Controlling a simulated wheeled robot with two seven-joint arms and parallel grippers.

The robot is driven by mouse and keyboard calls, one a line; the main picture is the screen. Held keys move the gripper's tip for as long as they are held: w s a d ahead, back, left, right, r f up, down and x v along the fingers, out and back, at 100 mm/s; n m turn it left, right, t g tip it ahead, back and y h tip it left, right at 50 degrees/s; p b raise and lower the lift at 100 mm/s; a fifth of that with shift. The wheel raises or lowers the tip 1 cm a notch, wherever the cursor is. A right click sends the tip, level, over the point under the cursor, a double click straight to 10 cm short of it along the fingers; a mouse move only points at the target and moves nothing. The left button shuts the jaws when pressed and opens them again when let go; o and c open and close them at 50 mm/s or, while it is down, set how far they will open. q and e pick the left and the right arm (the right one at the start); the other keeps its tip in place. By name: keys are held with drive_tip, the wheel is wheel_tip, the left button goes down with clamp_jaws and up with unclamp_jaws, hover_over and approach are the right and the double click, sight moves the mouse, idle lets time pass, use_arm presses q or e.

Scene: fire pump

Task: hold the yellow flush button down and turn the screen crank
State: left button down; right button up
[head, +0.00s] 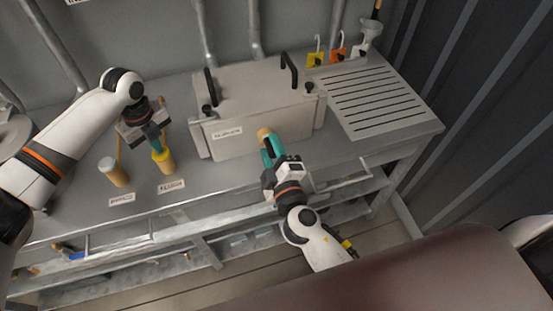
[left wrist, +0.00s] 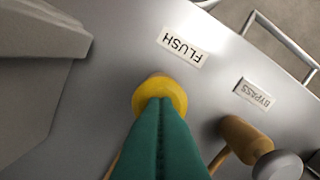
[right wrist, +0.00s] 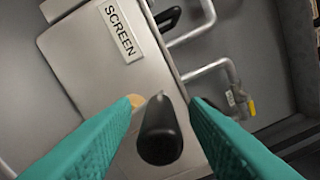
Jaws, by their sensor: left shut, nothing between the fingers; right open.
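The yellow flush button (head: 167,164) stands on the metal bench, left of the grey screen box (head: 245,143). My left gripper (head: 159,147) is shut and empty, pointing down with its tips at the button's top. In the left wrist view the green fingertips overlap the yellow button (left wrist: 155,88) and seem to touch it; how far it is pressed cannot be told. My right gripper (head: 267,143) is open at the box's front.
A tan bypass knob (head: 113,171) stands left of the flush button. A slotted drain plate (head: 375,98) lies right of the box, with yellow and orange tags (head: 338,55) behind it.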

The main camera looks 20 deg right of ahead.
use_arm(q)
drive_tip(key=shift+f, duration=0.1)
use_arm(e)
drive_tip(key=s, duration=1.1)
drive_tip(key=shift+s, duration=0.4)
use_arm(q)
wheel_tip(320, 180, up, 7)
drive_tip(key=p, duration=0.7)
use_arm(e)
wheel_tip(320, 180, up, 7)
